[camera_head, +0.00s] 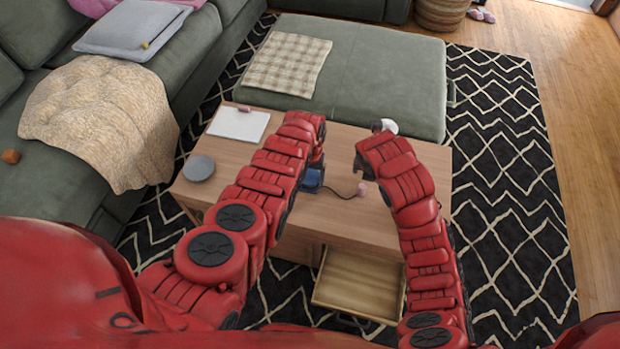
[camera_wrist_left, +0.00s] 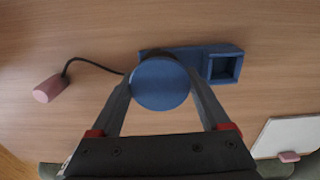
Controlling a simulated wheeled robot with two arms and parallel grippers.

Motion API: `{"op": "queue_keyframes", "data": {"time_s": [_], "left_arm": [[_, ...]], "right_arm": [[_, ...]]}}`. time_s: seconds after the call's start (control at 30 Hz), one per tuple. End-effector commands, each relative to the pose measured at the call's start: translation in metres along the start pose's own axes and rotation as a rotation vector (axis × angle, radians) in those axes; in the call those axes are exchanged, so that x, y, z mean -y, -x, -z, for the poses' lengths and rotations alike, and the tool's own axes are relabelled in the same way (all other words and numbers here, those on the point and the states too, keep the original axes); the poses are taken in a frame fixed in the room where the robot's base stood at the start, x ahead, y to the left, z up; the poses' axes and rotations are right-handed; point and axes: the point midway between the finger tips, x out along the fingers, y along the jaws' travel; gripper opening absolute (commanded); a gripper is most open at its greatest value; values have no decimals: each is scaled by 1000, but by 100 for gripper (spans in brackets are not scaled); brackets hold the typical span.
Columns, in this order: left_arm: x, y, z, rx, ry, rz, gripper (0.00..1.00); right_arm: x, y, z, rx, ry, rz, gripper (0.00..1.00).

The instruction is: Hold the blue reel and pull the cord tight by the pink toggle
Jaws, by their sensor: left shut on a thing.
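The blue reel (camera_wrist_left: 160,83) is a round disc on a blue base (camera_wrist_left: 190,56) with a square recess, on the wooden table. My left gripper (camera_wrist_left: 160,92) is shut on the reel, one finger on each side. In the head view a bit of blue (camera_head: 313,181) shows below my left gripper (camera_head: 316,170). A dark cord (camera_wrist_left: 88,62) curves from the reel to the pink toggle (camera_wrist_left: 47,90), which lies on the table. The toggle (camera_head: 361,189) also shows in the head view, beside the end of my right arm. My right gripper's fingers (camera_head: 366,172) are mostly hidden there.
A white pad (camera_head: 238,123) with a small pink piece and a grey plate (camera_head: 199,168) lie on the table's left part. A white round object (camera_head: 388,126) is at the back. An open drawer (camera_head: 358,283) sticks out in front. A green ottoman (camera_head: 370,80) stands behind.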

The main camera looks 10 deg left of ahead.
Motion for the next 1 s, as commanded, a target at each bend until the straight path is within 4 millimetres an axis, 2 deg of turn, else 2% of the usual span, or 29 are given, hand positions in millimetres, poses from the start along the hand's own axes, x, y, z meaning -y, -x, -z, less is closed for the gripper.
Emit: {"op": "queue_keyframes", "data": {"time_s": [0.37,0.4,0.47,0.8,1.0], "left_arm": [[0,0,0,0,0,0,22],[0,0,0,0,0,0,87],[0,0,0,0,0,0,98],[0,1,0,0,1,0,100],[-1,9,-1,7,7,-1,100]], "right_arm": [[0,6,0,0,0,1,67],[0,6,0,0,0,2,67],[0,6,0,0,0,1,67],[0,6,0,0,0,1,67],[0,6,0,0,0,1,67]]}}
